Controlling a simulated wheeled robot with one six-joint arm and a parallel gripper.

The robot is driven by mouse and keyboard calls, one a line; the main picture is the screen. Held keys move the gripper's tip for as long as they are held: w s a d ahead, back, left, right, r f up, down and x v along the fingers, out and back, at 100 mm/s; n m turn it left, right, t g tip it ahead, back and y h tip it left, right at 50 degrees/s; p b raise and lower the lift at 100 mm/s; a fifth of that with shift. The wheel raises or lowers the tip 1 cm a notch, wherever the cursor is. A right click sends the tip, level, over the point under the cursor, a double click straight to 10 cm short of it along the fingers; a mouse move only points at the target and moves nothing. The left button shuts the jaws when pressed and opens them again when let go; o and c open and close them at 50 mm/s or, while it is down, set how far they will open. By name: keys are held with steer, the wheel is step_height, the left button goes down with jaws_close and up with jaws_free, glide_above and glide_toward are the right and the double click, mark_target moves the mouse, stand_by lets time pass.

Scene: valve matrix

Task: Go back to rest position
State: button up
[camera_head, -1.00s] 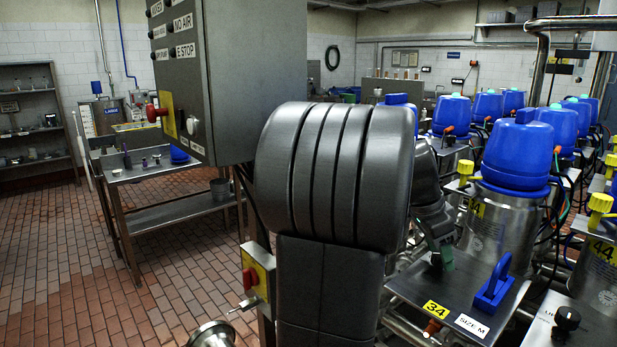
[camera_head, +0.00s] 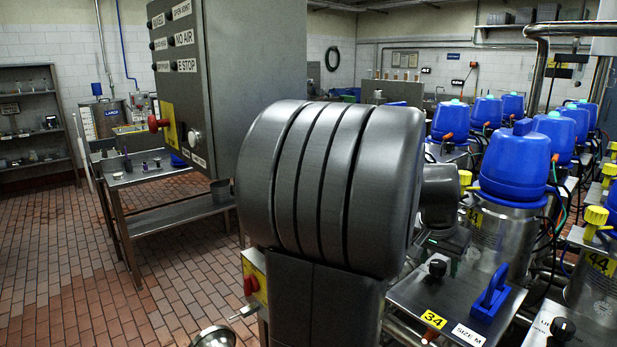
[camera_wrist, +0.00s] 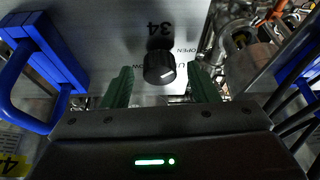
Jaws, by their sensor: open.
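My gripper (camera_wrist: 160,67) shows in the wrist view with its two green fingers apart and nothing between them touching. A black knob (camera_wrist: 159,66) on the station 34 panel (camera_wrist: 120,45) lies ahead, in line with the gap between the fingers. My dark grey ribbed arm fills the middle of the head view and hides much of the wrist. The gripper is only partly visible behind it.
A grey control box (camera_head: 240,75) with a red button stands close left of my arm. Blue-topped valves (camera_head: 515,165) crowd the right. A steel table (camera_head: 165,215) stands farther left, with open tiled floor (camera_head: 60,280) around it.

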steer(key=shift+s+d+n+t+y+p, duration=0.1)
steer(key=shift+n+t+y+p, duration=0.3)
steer(key=shift+n, duration=1)
steer(key=shift+d+n+t+y+p, duration=0.1)
steer(key=shift+n+t+y+p, duration=0.3)
steer(key=shift+n, duration=1)
steer(key=shift+a+r, duration=0.1)
